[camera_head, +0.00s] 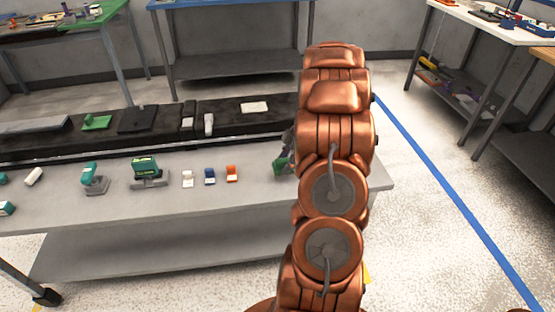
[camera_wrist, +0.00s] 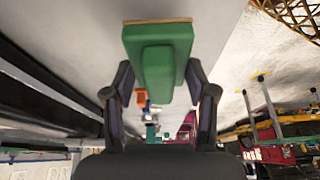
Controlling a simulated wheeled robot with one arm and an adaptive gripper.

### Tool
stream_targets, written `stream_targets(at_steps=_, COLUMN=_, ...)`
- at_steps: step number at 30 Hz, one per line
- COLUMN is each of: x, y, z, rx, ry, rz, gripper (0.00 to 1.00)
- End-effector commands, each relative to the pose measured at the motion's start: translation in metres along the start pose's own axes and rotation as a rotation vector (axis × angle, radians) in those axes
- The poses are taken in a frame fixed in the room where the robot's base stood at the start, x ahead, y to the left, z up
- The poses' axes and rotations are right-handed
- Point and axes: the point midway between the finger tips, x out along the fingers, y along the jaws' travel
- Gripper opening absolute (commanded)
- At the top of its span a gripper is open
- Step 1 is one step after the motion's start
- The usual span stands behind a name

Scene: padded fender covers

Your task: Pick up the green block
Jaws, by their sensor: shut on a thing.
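The green block (camera_wrist: 158,38) is in the wrist view, between the two fingers of my gripper (camera_wrist: 161,85). It has a wide, pale-edged far end and a narrower part facing the camera. The fingers are shut on it from both sides. In the head view the green block (camera_head: 281,167) shows only in part at the right end of the grey table, just left of my arm. My gripper (camera_head: 288,147) is mostly hidden behind the arm there. I cannot tell whether the block touches the tabletop.
White, blue and orange blocks (camera_head: 231,174) stand in a row left of the gripper on the grey table (camera_head: 235,205). Teal and green tools (camera_head: 147,172) stand farther left. A black padded strip (camera_head: 65,142) runs along the back. Open floor lies right of the table.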

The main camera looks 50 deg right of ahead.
Motion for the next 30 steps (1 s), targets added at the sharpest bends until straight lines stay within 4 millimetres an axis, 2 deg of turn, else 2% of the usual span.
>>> stream_targets(at_steps=4, x=-0.007, y=-0.029, z=0.014, rx=0.003, ry=0.004, rz=0.0, gripper=0.19)
stream_targets(at_steps=12, x=-0.02, y=-0.068, z=0.032, rx=0.002, ry=0.004, rz=-0.001, gripper=0.19)
stream_targets(at_steps=18, x=-0.026, y=-0.081, z=0.039, rx=0.0, ry=0.001, rz=0.001, gripper=0.19)
stream_targets(at_steps=29, x=-0.027, y=-0.084, z=0.04, rx=0.0, ry=0.001, rz=0.001, gripper=0.19)
stream_targets(at_steps=30, x=-0.027, y=-0.084, z=0.04, rx=0.0, ry=0.001, rz=0.0, gripper=0.55)
